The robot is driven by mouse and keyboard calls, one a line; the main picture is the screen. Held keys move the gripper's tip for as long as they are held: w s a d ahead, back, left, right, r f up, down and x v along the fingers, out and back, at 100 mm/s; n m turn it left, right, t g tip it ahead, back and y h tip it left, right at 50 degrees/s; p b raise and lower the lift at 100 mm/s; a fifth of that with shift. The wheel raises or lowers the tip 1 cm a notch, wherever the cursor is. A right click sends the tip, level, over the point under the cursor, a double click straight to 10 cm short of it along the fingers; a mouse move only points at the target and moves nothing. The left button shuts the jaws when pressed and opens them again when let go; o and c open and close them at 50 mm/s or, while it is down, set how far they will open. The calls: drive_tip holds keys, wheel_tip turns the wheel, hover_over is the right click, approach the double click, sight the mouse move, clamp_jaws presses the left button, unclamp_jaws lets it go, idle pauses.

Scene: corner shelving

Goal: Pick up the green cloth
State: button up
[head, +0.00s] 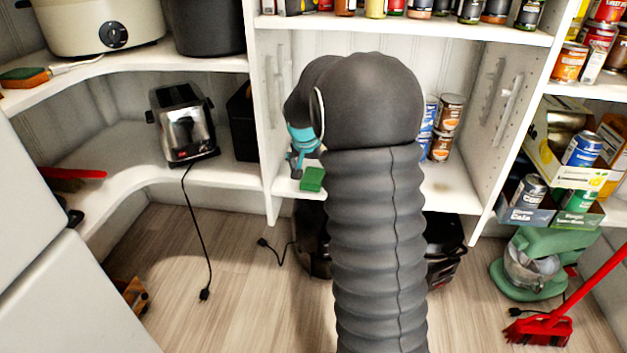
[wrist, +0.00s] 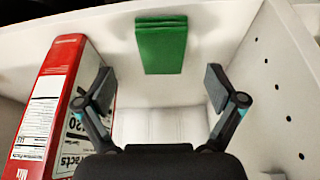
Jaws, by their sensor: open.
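The green cloth (head: 312,179) is a small folded block on the front left edge of the middle white shelf (head: 455,192). In the wrist view the green cloth (wrist: 161,45) shows at the top centre, ahead of and between the two fingers. My gripper (wrist: 161,88) is open and empty, with the cloth apart from its fingertips. In the head view my gripper (head: 304,160) shows in part beside the cloth, just above the shelf, and my dark arm hides much of the shelf.
A red and white box (wrist: 55,105) stands close to the left finger in the wrist view. A perforated white side panel (wrist: 285,75) is on the right. Cans (head: 445,115) stand on the same shelf, right of my arm. A toaster (head: 183,122) sits on the left shelf.

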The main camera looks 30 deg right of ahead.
sight(313, 176)
drive_tip(key=x, duration=0.5)
drive_tip(key=shift+w+d, duration=0.2)
drive_tip(key=shift+w, duration=0.2)
drive_tip(key=shift+w+f, duration=0.1)
drive_tip(key=shift+f, duration=0.15)
drive_tip(key=shift+f+b, duration=0.25)
drive_tip(key=shift+b, duration=0.2)
drive_tip(key=c, duration=1.2)
